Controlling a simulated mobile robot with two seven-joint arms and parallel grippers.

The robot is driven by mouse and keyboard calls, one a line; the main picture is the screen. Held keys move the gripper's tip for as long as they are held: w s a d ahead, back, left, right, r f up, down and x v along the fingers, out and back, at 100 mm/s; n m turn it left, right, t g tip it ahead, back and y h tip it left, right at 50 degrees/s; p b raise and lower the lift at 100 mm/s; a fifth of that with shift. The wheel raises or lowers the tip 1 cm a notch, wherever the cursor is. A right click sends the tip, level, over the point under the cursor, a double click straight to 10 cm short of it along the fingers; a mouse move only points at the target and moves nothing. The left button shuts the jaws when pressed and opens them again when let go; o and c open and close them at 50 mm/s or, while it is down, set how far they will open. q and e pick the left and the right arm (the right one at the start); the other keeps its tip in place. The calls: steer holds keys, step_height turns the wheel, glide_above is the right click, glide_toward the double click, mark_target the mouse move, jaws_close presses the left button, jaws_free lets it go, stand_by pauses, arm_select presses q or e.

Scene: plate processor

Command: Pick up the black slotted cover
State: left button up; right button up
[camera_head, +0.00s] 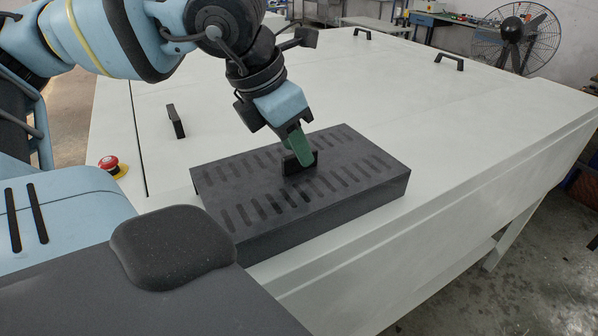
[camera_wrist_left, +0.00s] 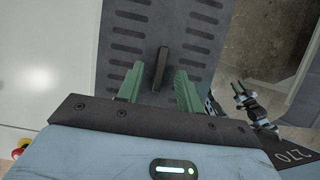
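The black slotted cover (camera_head: 350,188) lies flat on the white machine top near its front edge. Rows of slots run along it, and an upright black handle (camera_head: 306,160) stands at its middle. My left gripper (camera_head: 297,150) comes down from above at the handle. In the left wrist view the green fingers (camera_wrist_left: 158,72) are apart, one on each side of the handle (camera_wrist_left: 160,68), with a gap on both sides. The cover (camera_wrist_left: 195,40) fills the middle of that view.
The white machine top (camera_head: 400,100) is mostly clear behind the cover. A black handle (camera_head: 175,121) stands to the left, and a red emergency button (camera_head: 109,163) sits at the left edge. A large fan (camera_head: 515,40) stands at the back right.

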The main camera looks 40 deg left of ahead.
arm_select(q)
steer(key=shift+x, duration=0.8)
jaws_close()
stand_by(0.9)
